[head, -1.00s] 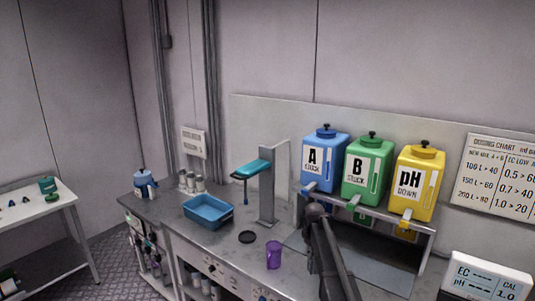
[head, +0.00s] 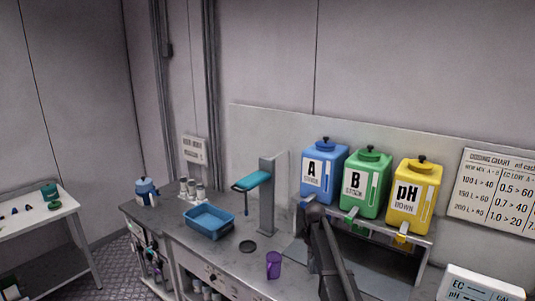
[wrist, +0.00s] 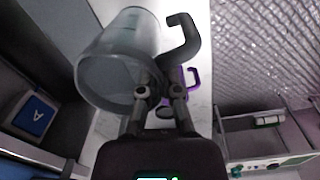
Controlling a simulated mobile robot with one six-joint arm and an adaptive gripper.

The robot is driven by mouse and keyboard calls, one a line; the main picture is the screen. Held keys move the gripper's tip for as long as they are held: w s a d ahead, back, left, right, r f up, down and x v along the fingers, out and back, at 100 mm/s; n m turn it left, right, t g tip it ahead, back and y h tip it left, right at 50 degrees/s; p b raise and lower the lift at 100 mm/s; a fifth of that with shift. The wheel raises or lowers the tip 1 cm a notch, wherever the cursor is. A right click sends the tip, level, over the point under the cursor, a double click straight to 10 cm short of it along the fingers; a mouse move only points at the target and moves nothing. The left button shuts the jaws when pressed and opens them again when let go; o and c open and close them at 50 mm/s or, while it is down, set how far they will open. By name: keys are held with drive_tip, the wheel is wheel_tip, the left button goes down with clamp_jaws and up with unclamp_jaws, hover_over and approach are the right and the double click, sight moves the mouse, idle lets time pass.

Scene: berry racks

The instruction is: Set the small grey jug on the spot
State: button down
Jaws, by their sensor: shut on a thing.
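The small grey jug (wrist: 120,65) is translucent, with a dark curved handle, and fills the upper left of the wrist view. My gripper (wrist: 162,92) is shut on it near the handle. In the head view my dark arm reaches over the counter, and I cannot make out the jug or the fingertips there. A dark round spot (head: 248,246) lies on the counter, apparently bare, left of my arm. A purple jug (head: 274,264) stands just right of the spot; it also shows behind my fingers in the wrist view (wrist: 190,77).
A blue tray (head: 209,222) and a grey stand with a teal arm (head: 267,195) are left of and behind the spot. Blue, green and yellow containers (head: 366,182) stand on a rack behind my arm. A white side table (head: 30,217) is far left.

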drive_tip(key=shift+r, duration=0.4)
wheel_tip(320, 180, down, 7)
drive_tip(key=b, duration=0.6)
drive_tip(key=shift+f+b, duration=0.1)
drive_tip(key=shift+b, duration=0.3)
wheel_tip(320, 180, up, 7)
drive_tip(key=p, duration=0.7)
drive_tip(key=shift+f+b, duration=0.95)
drive_tip(key=shift+f, duration=0.05)
